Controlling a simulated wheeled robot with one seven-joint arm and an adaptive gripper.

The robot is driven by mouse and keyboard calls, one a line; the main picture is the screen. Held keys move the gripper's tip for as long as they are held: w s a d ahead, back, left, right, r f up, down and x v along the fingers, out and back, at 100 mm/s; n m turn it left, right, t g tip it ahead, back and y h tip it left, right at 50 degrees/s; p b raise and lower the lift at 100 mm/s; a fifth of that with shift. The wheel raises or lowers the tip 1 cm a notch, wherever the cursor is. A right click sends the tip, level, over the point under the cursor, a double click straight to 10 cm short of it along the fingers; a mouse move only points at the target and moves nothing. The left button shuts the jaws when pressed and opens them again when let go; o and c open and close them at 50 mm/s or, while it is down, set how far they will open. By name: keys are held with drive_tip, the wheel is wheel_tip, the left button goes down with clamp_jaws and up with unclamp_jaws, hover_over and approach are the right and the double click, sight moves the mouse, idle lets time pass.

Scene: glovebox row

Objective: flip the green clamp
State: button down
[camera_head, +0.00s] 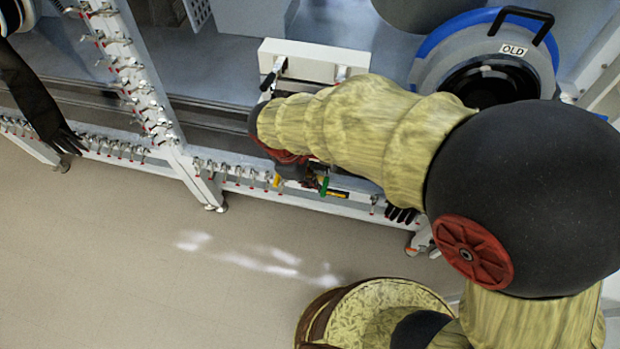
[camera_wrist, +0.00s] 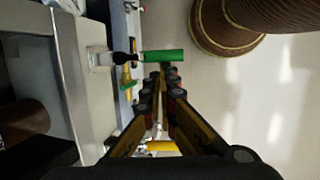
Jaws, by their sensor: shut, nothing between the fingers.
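The green clamp shows in the wrist view as a green handle (camera_wrist: 164,56) on a dark lever, sticking out to the right from the pale frame. In the head view only a small green piece of it (camera_head: 324,186) shows beside my gripper; the rest is hidden. My gripper (camera_wrist: 162,70) is shut and empty. Its fingertips are at the handle, just below it in the wrist view; I cannot tell whether they touch. In the head view my gripper (camera_head: 311,182) is at the white rail, mostly covered by my arm.
A row of small metal clamps (camera_head: 130,80) lines the white frame. A yellow handle (camera_wrist: 127,78) sits near the green one. Black gloves hang at the left (camera_head: 40,110) and right (camera_head: 401,214). A round port marked OLD (camera_head: 428,62) is behind my arm. The floor (camera_head: 150,260) in front is clear.

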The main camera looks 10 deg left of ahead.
drive_tip(key=shift+d+r, duration=0.15)
drive_tip(key=shift+r+p, duration=0.15)
drive_tip(key=shift+p, duration=0.15)
drive_tip(key=w+p+v, duration=0.1)
drive_tip(key=v, duration=0.7)
drive_tip(key=shift+s+r, duration=0.4)
drive_tip(key=shift+s, duration=0.15)
drive_tip(key=shift+d, duration=0.15)
